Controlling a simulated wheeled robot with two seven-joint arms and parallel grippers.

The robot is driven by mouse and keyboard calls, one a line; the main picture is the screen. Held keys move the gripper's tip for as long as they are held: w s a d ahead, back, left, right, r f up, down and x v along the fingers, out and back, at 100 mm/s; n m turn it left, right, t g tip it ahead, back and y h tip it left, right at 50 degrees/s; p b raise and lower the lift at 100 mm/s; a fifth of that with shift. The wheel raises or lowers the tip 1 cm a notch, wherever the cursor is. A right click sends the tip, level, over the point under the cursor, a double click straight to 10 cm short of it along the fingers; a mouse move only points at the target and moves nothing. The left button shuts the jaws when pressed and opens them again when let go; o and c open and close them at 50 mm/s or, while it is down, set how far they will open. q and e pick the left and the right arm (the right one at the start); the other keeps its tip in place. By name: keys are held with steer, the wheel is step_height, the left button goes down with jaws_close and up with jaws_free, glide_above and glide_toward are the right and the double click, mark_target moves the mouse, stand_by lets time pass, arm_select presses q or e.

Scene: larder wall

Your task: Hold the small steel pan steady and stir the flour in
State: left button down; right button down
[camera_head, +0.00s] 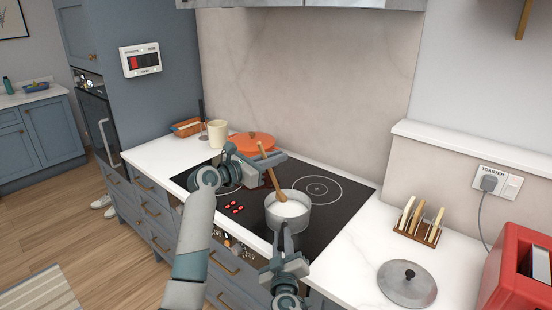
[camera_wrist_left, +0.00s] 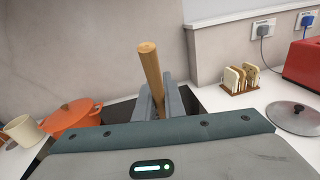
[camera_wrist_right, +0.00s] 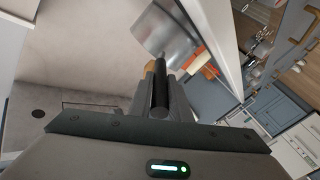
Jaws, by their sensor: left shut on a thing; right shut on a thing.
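The small steel pan (camera_head: 288,220) stands upright on the black hob, with white contents (camera_head: 292,209) inside. My right gripper (camera_head: 286,236) is shut on the pan's handle, on the near side; the dark handle (camera_wrist_right: 160,88) shows between its fingers in the right wrist view, with the pan's steel wall (camera_wrist_right: 168,32) beyond. My left gripper (camera_head: 272,160) is shut on the wooden spoon (camera_head: 272,177), above and left of the pan. The spoon slants, its lower end inside the pan and its top (camera_wrist_left: 149,65) sticking up past the fingers. The spoon's tip is hidden in the white contents.
An orange lidded pot (camera_head: 252,143) stands at the back left of the hob (camera_head: 335,205), beside a cream mug (camera_head: 217,133). A glass lid (camera_head: 407,285), a toast rack (camera_head: 418,232) and a red toaster (camera_head: 518,270) stand right. The hob is bare right of the pan.

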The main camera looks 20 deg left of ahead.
steer(key=shift+f, duration=0.1)
arm_select(q)
steer(key=shift+r, duration=2.5)
arm_select(e)
steer(key=c, duration=1.6)
jaws_free()
steer(key=shift+o, duration=0.2)
steer(key=shift+s, duration=0.15)
steer(key=v, duration=1.2)
steer(key=shift+x, duration=6)
